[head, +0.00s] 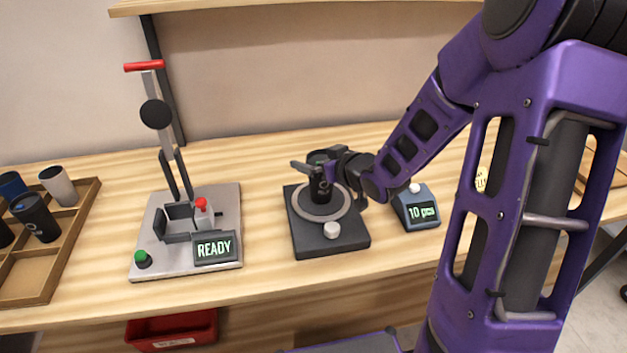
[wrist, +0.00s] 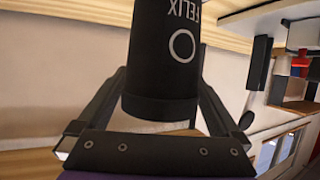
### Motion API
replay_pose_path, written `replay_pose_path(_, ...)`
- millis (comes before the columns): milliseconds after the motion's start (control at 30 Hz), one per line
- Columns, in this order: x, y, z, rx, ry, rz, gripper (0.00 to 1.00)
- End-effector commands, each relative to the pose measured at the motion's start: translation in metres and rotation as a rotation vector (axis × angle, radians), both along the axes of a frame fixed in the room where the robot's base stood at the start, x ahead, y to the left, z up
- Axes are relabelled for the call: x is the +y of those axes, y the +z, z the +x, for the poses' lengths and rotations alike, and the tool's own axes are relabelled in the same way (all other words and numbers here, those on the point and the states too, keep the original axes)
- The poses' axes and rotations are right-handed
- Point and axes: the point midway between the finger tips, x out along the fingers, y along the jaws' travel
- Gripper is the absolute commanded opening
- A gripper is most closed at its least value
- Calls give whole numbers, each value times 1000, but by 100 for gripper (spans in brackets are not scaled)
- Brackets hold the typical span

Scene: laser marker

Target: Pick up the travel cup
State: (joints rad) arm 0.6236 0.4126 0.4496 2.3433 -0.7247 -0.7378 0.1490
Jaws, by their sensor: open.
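A black travel cup (head: 320,188) stands upright on the round plate of a dark turntable (head: 300,243) in the middle of the bench. In the wrist view the cup (wrist: 163,62) shows the letters "FELIX" and a ring mark. My gripper (head: 318,168) is at the cup's upper part, reaching in from the right. Its fingers are open, one on each side of the cup in the wrist view. I cannot tell whether either finger touches it. My gripper hides part of the cup in the head view.
A press with a red-tipped lever (head: 145,66) and a READY display (head: 214,248) stands to the left. A wooden tray (head: 28,296) with several cups is at the far left. A counter box (head: 415,210) reading "10 pcs" sits just right of the turntable, near my arm.

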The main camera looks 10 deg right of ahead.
Motion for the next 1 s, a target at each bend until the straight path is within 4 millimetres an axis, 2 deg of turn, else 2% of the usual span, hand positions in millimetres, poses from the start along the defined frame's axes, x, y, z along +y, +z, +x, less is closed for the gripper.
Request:
replay_pose_path(333, -2, -1, -2, 0, -1, 0, 100)
replay_pose_path(533, -2, -1, -2, -1, -1, 0, 64)
replay_pose_path(833, -2, 4, -1, -3, -1, 0, 64)
replay_pose_path(1000, -2, 33, -1, -7, 0, -3, 64)
